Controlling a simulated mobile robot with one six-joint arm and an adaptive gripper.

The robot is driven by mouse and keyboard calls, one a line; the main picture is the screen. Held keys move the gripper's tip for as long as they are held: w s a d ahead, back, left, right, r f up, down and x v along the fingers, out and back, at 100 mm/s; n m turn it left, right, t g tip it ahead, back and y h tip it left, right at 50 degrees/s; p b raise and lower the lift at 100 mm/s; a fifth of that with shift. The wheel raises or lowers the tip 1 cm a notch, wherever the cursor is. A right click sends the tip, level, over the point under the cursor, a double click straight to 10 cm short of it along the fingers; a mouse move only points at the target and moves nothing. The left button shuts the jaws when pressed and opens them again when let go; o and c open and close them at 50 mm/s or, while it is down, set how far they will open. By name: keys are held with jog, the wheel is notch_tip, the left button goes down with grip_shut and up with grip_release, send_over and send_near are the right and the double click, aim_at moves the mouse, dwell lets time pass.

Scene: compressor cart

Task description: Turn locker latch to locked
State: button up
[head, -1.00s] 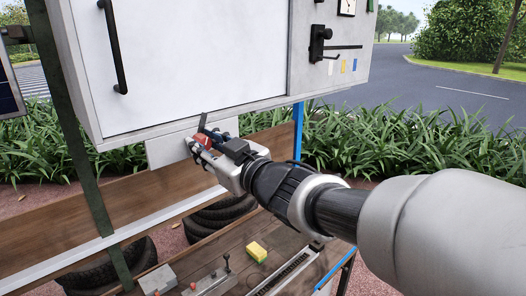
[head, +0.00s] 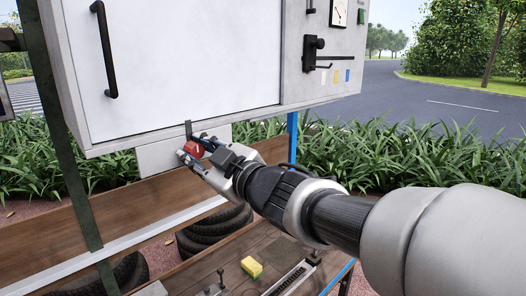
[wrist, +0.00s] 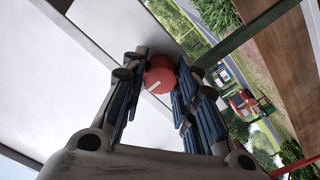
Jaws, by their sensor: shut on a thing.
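The locker has a large white door (head: 190,55) with a black vertical handle (head: 105,50) on its left. The latch shows as a red knob (head: 193,149) at a pale plate (head: 157,155) under the door's lower edge. A short dark bar (head: 188,130) stands nearly upright just above it. My gripper (head: 196,150) is shut on the red knob, reaching in from the right. In the wrist view, the round red knob (wrist: 160,76) with a white line on its face sits between the two fingertips. The fingers partly hide its sides.
A panel right of the door carries a black lever (head: 312,52), a gauge (head: 340,12) and small coloured tags. A green post (head: 75,150) stands at the left.

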jog(key=o, duration=1.1)
jog(key=shift+c, duration=0.2)
jog(key=shift+d, duration=0.1)
jog(key=v, duration=1.2)
